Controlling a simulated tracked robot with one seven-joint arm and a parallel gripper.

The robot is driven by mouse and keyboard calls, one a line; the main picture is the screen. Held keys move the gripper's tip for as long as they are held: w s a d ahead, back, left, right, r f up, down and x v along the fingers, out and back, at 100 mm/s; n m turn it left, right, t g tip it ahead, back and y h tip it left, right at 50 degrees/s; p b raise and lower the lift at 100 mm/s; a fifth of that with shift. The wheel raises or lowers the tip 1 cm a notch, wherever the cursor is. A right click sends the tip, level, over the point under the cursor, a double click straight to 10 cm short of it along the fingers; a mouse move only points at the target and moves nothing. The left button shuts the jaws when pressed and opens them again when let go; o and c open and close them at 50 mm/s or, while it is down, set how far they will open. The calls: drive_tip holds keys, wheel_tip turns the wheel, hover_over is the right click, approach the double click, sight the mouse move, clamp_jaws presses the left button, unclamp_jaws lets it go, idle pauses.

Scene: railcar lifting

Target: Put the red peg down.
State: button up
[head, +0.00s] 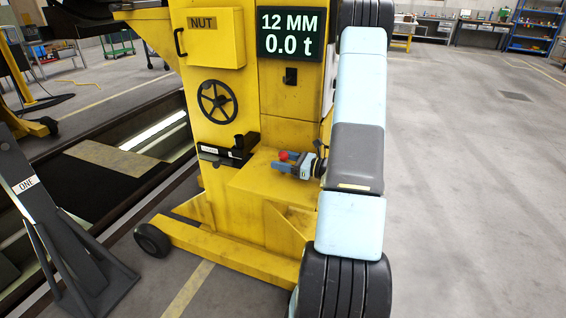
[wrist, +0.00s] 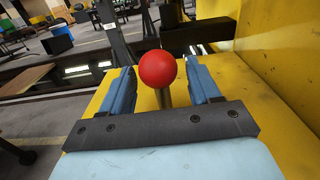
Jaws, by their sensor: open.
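The red peg has a round red head on a metal shank. In the wrist view its head (wrist: 157,69) stands upright between the two blue fingers of my gripper (wrist: 160,85), with a gap on both sides. In the head view the red peg (head: 284,156) shows small at the tip of my gripper (head: 290,164), above the yellow ledge (head: 262,190) of the lifting jack. The gripper is open around the peg. The foot of the shank is hidden behind the gripper's dark crossbar, so I cannot tell what it rests on.
The yellow jack column (head: 222,110) rises beside the gripper, with a handwheel (head: 217,101), a dark bracket (head: 226,152) and a display (head: 290,35) reading 12 MM, 0.0 t. A dark stand (head: 50,220) marked ONE is at left, near an open pit. The floor at right is clear.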

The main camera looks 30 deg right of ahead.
drive_tip(key=v, duration=1.1)
drive_tip(key=shift+s+d+r, duration=0.1)
drive_tip(key=shift+s+d, duration=0.15)
drive_tip(key=shift+s, duration=0.05)
drive_tip(key=s+a+r+n+g, duration=0.3)
drive_tip(key=a+r+n+g, duration=0.45)
drive_tip(key=a, duration=0.25)
drive_tip(key=s+a+r+n+g, duration=0.2)
drive_tip(key=a+r+n+g, duration=0.5)
drive_tip(key=a, duration=0.4)
drive_tip(key=s+a+r+n+t+h, duration=0.2)
drive_tip(key=s+r+n+t+h, duration=0.1)
drive_tip(key=s+r+n+h, duration=0.2)
drive_tip(key=s+a+r+n+t+h, duration=0.2)
drive_tip(key=s+r+n+t+h, duration=0.1)
drive_tip(key=s+r+n+h, duration=0.3)
wheel_tip(320, 180, up, 2)
drive_tip(key=s+n, duration=0.1)
drive_tip(key=n, duration=0.1)
drive_tip(key=shift+a+r+n, duration=0.25)
drive_tip(key=shift+a+n, duration=0.1)
